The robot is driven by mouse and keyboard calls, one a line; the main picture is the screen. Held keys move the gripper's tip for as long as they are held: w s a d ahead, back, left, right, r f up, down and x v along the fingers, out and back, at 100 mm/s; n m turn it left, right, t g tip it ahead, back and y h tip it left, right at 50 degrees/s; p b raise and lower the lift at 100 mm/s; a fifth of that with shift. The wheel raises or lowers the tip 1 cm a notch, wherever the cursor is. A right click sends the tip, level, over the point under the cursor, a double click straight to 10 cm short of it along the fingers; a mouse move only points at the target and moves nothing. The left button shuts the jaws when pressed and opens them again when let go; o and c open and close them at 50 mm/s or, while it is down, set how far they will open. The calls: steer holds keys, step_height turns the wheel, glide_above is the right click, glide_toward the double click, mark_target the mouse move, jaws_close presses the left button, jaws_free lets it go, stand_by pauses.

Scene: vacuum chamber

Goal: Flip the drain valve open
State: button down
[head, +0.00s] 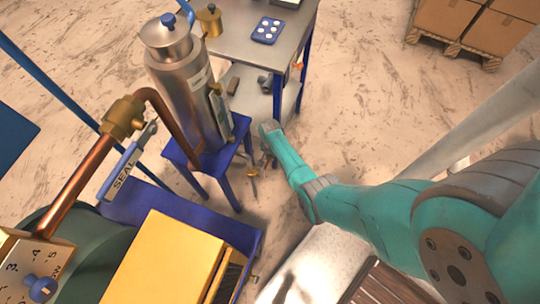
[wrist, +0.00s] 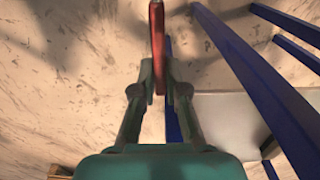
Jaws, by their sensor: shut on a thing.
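A narrow red handle (wrist: 157,45) runs from the top of the wrist view down between my fingers. My gripper (wrist: 159,85) is shut on this handle, one finger on each side. In the head view my gripper (head: 266,160) hangs low beside the blue stand (head: 205,158), partly hidden by my arm.
A steel cylinder (head: 187,90) stands on the blue stand, joined to a copper pipe (head: 78,170) with a brass valve and a handle marked SEAL (head: 125,170). A steel table (head: 235,45) stands behind. A yellow box (head: 165,265) is at front left. Open floor lies right of the table.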

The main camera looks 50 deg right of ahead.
mark_target(267, 163)
steer(key=r+h, duration=0.1)
steer(key=a+r+t+h, duration=0.1)
steer(key=h, duration=0.1)
steer(key=r+h, duration=0.1)
steer(key=shift+s+a+r+t, duration=0.2)
steer(key=shift+s+a+t, duration=0.1)
steer(key=shift+s+a, duration=0.1)
steer(key=r+h, duration=0.1)
steer(key=a+t+h, duration=0.1)
steer(key=h, duration=0.1)
steer(key=shift+s+a+r, duration=0.2)
steer(key=shift+a+r, duration=0.05)
steer(key=shift+r, duration=0.1)
steer(key=a+h, duration=0.1)
steer(key=a+r+t+h, duration=0.1)
steer(key=h, duration=0.1)
steer(key=shift+s+a+r, duration=0.15)
steer(key=shift+s+r, duration=0.1)
steer(key=shift+s, duration=0.1)
steer(key=shift+s+a+r+t+h, duration=0.25)
steer(key=shift+a+h, duration=0.25)
steer(key=shift+h, duration=0.2)
steer(key=shift+s+a+r+t+h, duration=0.15)
steer(key=shift+a+t+h, duration=0.1)
steer(key=shift+a+h, duration=0.35)
steer(key=shift+d, duration=0.1)
steer(key=shift+f, duration=0.1)
steer(key=c, duration=1.2)
jaws_free()
